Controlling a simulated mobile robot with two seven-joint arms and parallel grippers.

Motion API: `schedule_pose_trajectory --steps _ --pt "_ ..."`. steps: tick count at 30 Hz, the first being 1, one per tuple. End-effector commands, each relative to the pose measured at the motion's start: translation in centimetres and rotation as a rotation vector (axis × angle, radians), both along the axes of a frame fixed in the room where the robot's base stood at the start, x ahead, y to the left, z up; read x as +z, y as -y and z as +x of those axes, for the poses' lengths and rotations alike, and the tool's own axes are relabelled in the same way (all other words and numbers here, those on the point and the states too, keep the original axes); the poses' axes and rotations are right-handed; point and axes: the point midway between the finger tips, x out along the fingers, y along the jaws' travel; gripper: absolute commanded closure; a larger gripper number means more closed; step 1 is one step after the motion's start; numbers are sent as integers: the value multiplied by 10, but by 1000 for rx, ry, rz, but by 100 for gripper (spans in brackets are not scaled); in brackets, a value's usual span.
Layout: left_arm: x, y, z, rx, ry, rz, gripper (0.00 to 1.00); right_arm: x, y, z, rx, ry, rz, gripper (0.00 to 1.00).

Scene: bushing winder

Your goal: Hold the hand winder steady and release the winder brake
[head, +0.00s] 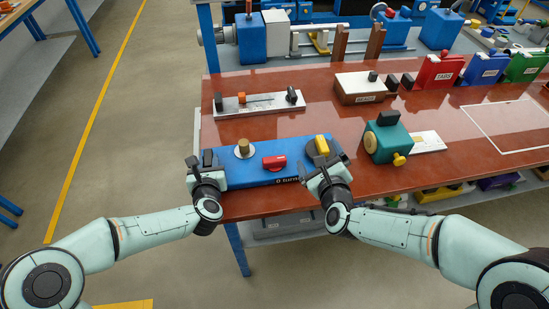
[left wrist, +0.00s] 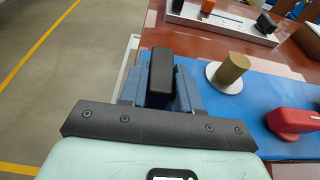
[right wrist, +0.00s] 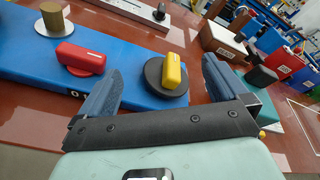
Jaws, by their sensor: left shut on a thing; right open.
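The hand winder is a long blue base (head: 240,176) with "0 turns" on its front, lying along the table's front edge. On it are a brass spool post (head: 243,147) on a pale disc, a red lever (head: 274,162) and a yellow handle (head: 322,145) on a dark round disc. I cannot tell by label which is the brake. My left gripper (head: 207,163) is shut on the black grip block (left wrist: 162,72) at the base's left end. My right gripper (head: 326,168) is open, its fingers either side of the yellow handle in the right wrist view (right wrist: 172,70), apart from it.
A green box with a brass wheel (head: 388,137) stands just right of the winder. Behind are a white slide rail (head: 258,102) and a brown-and-white box (head: 362,88). Red, blue and green bins line the back right. A white outlined area (head: 508,125) on the right is empty.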

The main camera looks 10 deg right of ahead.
Motion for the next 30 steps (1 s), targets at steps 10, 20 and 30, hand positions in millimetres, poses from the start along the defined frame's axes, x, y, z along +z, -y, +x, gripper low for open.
schedule_pose_trajectory --steps 10,20,30 --pt "0 0 0 0 1 0 100 -14 -96 -38 -123 -99 517 0" --pt "0 0 0 -1 1 0 100 -29 -105 -19 -148 -121 571 0" --pt "0 0 0 -1 1 0 100 -54 -104 42 -147 -118 568 0"
